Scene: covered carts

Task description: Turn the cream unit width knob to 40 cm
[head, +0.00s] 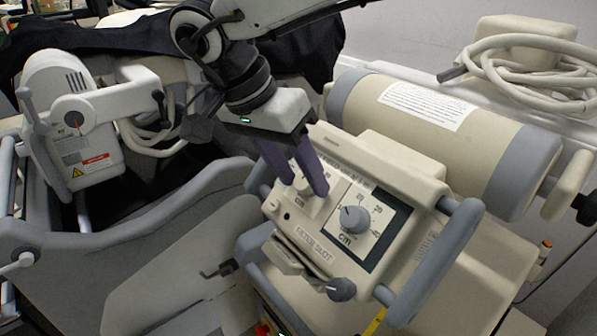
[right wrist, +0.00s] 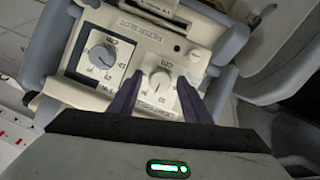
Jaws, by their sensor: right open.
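The cream unit (head: 395,180) has two knobs on its panel. The grey knob (head: 354,220) sits on a white dial with numbers around it and "cm" below, its pointer toward the upper left. It also shows in the right wrist view (right wrist: 103,56). The pale knob (right wrist: 160,80) beside it is partly hidden by my fingers in the head view. I cannot read which is labelled width. My right gripper (head: 304,186) is open, with its dark fingers on either side of the pale knob; contact cannot be told. My left gripper is not in view.
Grey handles (head: 437,262) flank the panel. A small dark crank knob (head: 341,289) is at its lower edge. A cream cylinder (head: 430,125) lies behind, with a coiled cable (head: 530,75) beyond. Another pale machine (head: 75,125) stands at left near a dark cover (head: 110,45).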

